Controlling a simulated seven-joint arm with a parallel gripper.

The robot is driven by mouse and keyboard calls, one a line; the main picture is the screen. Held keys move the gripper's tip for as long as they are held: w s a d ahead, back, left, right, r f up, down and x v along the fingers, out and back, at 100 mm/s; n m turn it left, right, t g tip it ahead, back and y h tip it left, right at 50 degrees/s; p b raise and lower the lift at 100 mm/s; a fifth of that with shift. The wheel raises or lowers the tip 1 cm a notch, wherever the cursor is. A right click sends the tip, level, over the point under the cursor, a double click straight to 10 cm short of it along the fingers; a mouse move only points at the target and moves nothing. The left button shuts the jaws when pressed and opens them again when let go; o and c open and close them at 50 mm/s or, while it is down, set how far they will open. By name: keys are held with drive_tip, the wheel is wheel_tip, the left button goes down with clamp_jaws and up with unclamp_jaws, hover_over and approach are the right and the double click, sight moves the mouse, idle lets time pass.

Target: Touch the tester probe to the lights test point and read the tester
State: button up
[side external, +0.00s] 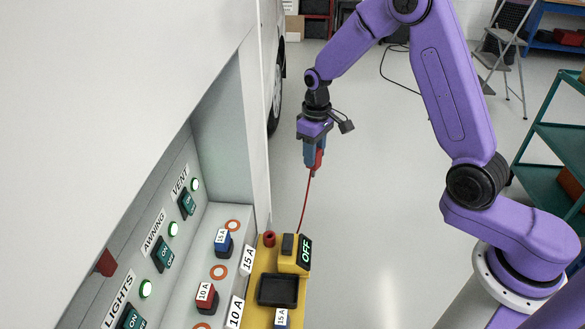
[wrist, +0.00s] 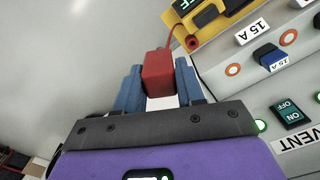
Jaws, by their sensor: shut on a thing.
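My gripper (side external: 314,158) is shut on the red tester probe (side external: 318,161), high above the floor and apart from the panel. The wrist view shows the red probe body (wrist: 158,73) between both blue fingers; its tip is not clear. A red lead (side external: 305,203) runs down to the yellow tester (side external: 263,262), whose display (side external: 305,252) reads OFF. The LIGHTS label (side external: 118,302) is at lower left, beside a lit green lamp (side external: 146,288) and a partly cropped switch (side external: 131,318). Orange rings (side external: 219,271) lie along the ledge; which one belongs to lights I cannot tell.
A blue 15 A fuse (side external: 222,241) and a red 10 A fuse (side external: 207,296) stand on the ledge. The AWNING switch (side external: 164,254) and VENT switch (side external: 187,204) are on the wall. The bay's side wall (side external: 255,130) stands left of my gripper. Open floor lies right.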

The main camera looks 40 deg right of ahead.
drive_tip(key=s+r+m, duration=0.2)
drive_tip(key=s+r, duration=0.2)
drive_tip(key=w+a+f, duration=0.1)
drive_tip(key=a+f, duration=0.2)
drive_tip(key=a, duration=2)
drive_tip(key=s+a+f+n, duration=0.1)
drive_tip(key=s+a, duration=0.3)
drive_tip(key=a, duration=0.6)
drive_tip(key=s+a+f, duration=0.4)
drive_tip(key=s+a, duration=0.1)
drive_tip(key=a, duration=0.4)
drive_tip(key=shift+s+a+f+n, duration=0.2)
drive_tip(key=shift+a+f+n, duration=0.15)
drive_tip(key=shift+a+n, duration=0.05)
drive_tip(key=shift+f, duration=2.9)
drive_tip(key=shift+f, duration=0.65)
drive_tip(key=shift+r, duration=0.1)
